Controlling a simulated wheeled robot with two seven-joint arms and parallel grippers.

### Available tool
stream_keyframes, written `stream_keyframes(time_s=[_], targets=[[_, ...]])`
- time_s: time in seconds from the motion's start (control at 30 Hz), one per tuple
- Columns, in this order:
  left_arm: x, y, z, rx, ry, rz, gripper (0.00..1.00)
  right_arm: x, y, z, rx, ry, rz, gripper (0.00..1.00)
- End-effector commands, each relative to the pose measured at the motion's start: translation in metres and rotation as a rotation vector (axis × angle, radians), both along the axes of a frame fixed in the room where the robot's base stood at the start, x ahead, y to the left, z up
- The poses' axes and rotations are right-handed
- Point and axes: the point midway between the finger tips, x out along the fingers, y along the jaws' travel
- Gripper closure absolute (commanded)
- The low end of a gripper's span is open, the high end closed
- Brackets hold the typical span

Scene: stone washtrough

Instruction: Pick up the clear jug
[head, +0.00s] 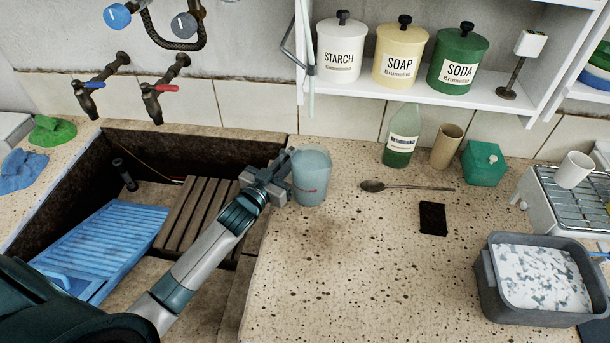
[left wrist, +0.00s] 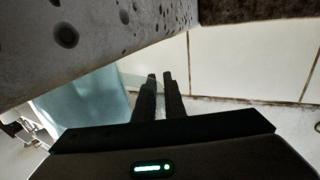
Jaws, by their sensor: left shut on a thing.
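The clear jug (head: 312,178), pale blue and see-through with a small red marking, is upright at the counter edge just right of the stone trough. I cannot tell whether its base touches the counter. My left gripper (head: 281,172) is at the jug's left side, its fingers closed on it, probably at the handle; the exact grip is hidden. In the left wrist view the fingers (left wrist: 160,80) are close together, and the jug (left wrist: 88,108) shows as a bluish surface to their left. My right gripper is not in view.
The trough (head: 143,137) holds a blue washboard (head: 105,245) and a wooden slatted rack (head: 198,212). A spoon (head: 405,187), green bottle (head: 402,135) and dark pad (head: 433,218) lie or stand right of the jug. A shelf (head: 430,96) overhangs behind. The front counter is clear.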

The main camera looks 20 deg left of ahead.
Motion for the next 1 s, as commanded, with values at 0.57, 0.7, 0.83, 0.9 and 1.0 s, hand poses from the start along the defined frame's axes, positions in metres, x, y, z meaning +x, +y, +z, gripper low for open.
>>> stream_keyframes(time_s=[0.57,0.7,0.83,0.9,1.0], targets=[[0.0,0.001,-0.001,0.005,0.002,0.002,1.0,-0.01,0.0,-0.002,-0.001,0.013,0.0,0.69],[0.0,0.001,-0.001,0.005,0.002,0.002,1.0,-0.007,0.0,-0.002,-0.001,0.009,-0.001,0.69],[0.0,0.001,-0.001,0.005,0.002,0.002,1.0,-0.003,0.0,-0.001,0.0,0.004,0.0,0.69],[0.0,0.001,-0.001,0.005,0.002,0.002,1.0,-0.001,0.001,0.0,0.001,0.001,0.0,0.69],[0.0,0.001,-0.001,0.006,0.002,0.002,1.0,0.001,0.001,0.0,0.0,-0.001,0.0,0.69]])
